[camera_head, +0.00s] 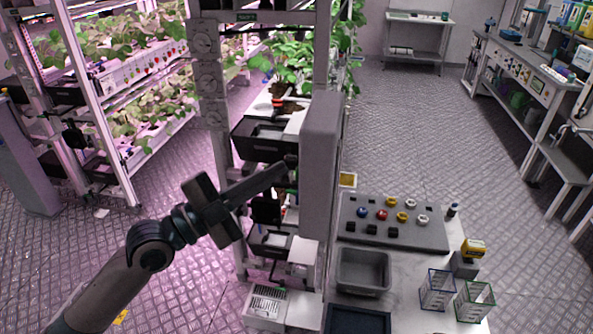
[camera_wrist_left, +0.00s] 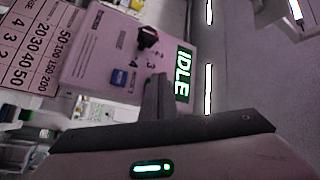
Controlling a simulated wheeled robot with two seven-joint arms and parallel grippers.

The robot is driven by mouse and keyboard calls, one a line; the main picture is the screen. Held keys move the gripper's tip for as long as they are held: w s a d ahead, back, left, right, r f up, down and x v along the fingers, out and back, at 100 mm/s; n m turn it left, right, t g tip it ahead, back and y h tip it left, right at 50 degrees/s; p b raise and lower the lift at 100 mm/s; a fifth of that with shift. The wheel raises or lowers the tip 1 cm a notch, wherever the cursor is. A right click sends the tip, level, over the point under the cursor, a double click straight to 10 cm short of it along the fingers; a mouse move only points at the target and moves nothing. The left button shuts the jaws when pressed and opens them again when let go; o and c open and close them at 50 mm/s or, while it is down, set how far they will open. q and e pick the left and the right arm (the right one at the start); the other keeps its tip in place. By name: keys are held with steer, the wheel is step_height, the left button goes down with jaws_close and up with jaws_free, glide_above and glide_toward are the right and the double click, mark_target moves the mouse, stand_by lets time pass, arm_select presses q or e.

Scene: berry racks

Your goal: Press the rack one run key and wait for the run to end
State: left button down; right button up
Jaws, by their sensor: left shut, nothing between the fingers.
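My left gripper (camera_head: 282,169) is shut and empty, its tip beside the left side of a tall grey box (camera_head: 320,150) on the rack post. The box's key face cannot be made out in the head view. The left wrist view shows a pale control panel (camera_wrist_left: 95,45) turned on its side. It has a black knob (camera_wrist_left: 148,37), a blue key (camera_wrist_left: 122,78) and a display (camera_wrist_left: 183,75) reading IDLE in green-white. The shut fingers (camera_wrist_left: 159,80) stand between the blue key and the display; whether they touch the panel cannot be told. My right gripper is not in view.
Planted racks (camera_head: 140,75) stand at left under pink light. A bench at lower right holds a grey board (camera_head: 430,235) with coloured knobs, a grey bin (camera_head: 363,271) and wire baskets (camera_head: 437,290). A printed number chart (camera_wrist_left: 25,45) lies beside the panel. The floor at right is clear.

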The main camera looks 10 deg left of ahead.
arm_select(q)
steer(key=shift+d, duration=0.4)
steer(key=shift+d, duration=0.15)
stand_by(0.5)
steer(key=shift+d+p, duration=0.3)
steer(key=shift+p, duration=0.1)
stand_by(0.5)
steer(key=shift+a, duration=0.1)
steer(key=shift+a+b, duration=0.7)
steer(key=shift+a, duration=0.1)
